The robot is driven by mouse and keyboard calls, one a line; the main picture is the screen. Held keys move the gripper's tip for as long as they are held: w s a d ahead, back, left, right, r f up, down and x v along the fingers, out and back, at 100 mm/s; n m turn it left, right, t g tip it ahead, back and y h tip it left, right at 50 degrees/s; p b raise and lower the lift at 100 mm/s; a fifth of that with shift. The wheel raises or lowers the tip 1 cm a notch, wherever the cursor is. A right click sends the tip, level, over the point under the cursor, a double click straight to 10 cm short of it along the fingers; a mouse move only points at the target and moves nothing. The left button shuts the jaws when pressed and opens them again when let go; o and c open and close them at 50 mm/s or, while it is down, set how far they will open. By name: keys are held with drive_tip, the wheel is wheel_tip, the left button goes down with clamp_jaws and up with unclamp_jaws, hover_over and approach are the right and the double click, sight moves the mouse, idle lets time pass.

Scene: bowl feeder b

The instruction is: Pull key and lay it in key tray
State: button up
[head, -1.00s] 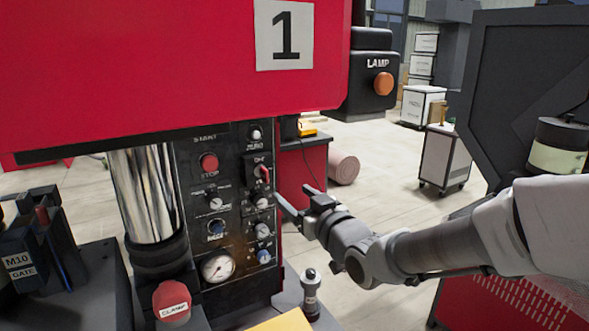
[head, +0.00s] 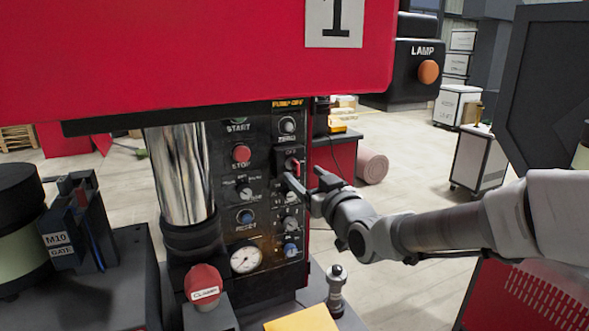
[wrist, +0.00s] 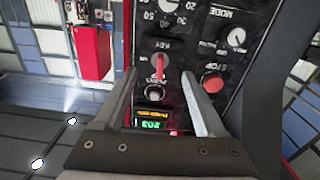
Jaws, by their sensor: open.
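The red key (head: 296,166) sits in a switch on the black control panel (head: 262,215). In the wrist view the key (wrist: 159,66) stands out of a round keyhole plate. My gripper (head: 307,184) is open in front of the panel. In the wrist view its fingertips (wrist: 159,78) lie to either side of the key, apart from it in the picture; the exact depth gap is unclear. No tray labelled for keys can be made out. A yellow flat surface (head: 302,320) shows at the bottom edge, and I cannot tell whether it is the tray.
Knobs and a red stop button (head: 242,153) crowd the panel around the key. A red machine head (head: 200,60) overhangs it. A red clamp button (head: 203,283) and a small upright metal post (head: 336,288) stand below.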

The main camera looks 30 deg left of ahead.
sight(299, 170)
drive_tip(key=b+x, duration=0.1)
drive_tip(key=x, duration=0.2)
drive_tip(key=shift+a+f+b, duration=0.2)
drive_tip(key=shift+b, duration=0.15)
drive_tip(key=shift+w+a+r, duration=0.15)
drive_tip(key=shift+w+a, duration=0.2)
drive_tip(key=shift+w, duration=0.05)
drive_tip(key=shift+b, duration=0.8)
idle(0.6)
clamp_jaws()
drive_tip(key=shift+s+d, duration=0.1)
drive_tip(key=shift+d, duration=0.05)
idle(1.2)
drive_tip(key=shift+v, duration=2.8)
